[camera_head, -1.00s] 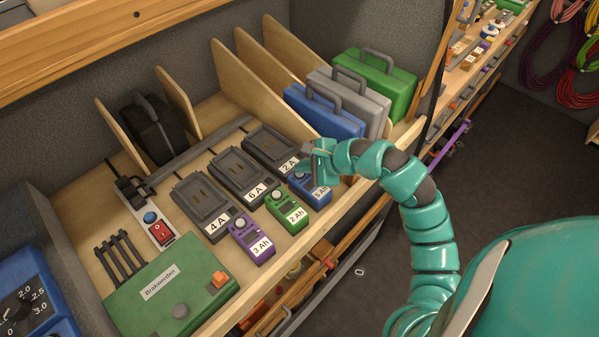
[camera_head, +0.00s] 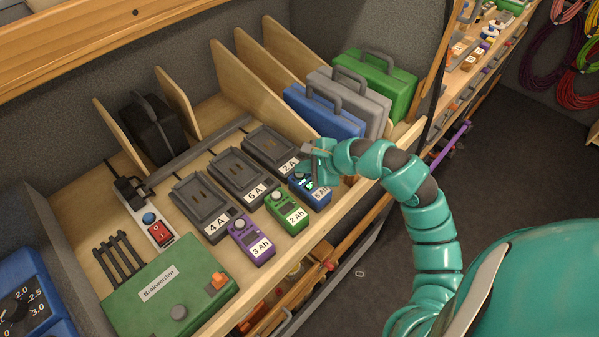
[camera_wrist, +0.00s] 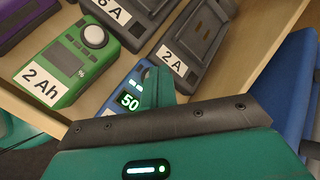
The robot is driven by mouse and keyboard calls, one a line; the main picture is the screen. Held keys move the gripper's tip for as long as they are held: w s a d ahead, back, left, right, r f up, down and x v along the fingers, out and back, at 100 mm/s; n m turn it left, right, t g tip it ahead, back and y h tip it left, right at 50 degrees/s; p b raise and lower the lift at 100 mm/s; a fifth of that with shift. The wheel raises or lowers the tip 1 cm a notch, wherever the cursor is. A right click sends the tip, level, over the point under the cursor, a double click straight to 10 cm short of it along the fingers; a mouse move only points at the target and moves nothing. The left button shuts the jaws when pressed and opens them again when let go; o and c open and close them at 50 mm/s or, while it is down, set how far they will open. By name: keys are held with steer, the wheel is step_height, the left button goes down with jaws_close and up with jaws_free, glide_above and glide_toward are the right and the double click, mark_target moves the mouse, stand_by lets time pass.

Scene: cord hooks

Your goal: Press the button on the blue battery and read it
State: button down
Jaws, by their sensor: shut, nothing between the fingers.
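The blue battery (camera_head: 322,198), labelled 5 Ah, lies at the right end of the battery row, in front of the 2 A charger.
The green 2 Ah battery (camera_head: 289,214) and purple 3 Ah battery (camera_head: 252,240) lie left of it. Chargers marked 4 A (camera_head: 203,205), 6 A (camera_head: 238,176) and 2 A (camera_head: 270,147) stand behind. A blue case (camera_head: 325,118) is close behind my gripper.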

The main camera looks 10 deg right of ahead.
mark_target(303, 177)
steer(key=shift+r, duration=0.6)
steer(key=shift+r, duration=2.5)
